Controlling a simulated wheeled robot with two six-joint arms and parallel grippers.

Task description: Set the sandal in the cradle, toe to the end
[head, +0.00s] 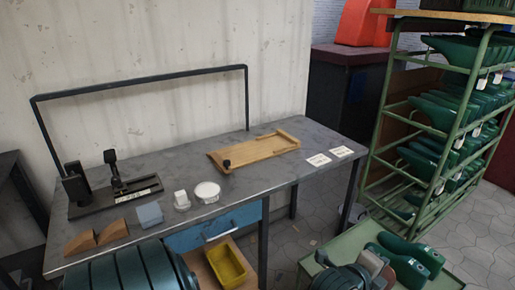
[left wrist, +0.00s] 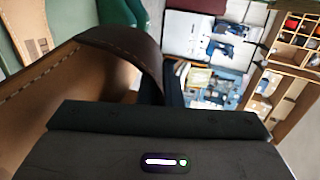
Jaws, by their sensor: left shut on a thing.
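In the left wrist view my left gripper (left wrist: 160,108) is shut on the sandal's dark brown strap. The sandal (left wrist: 55,85) has a tan leather body with pale stitching and fills the left side of that view; its toe direction is unclear. Its lower part is hidden by the gripper body. In the head view the cradle (head: 250,151) is a light wooden board with raised edges and a black knob (head: 227,164) at its near left end. It lies empty on the workbench (head: 180,160). My right gripper is not in view.
A green trolley (head: 325,245) with green foot forms (head: 410,262) stands right of the bench. White cards (head: 318,160) lie right of the cradle.

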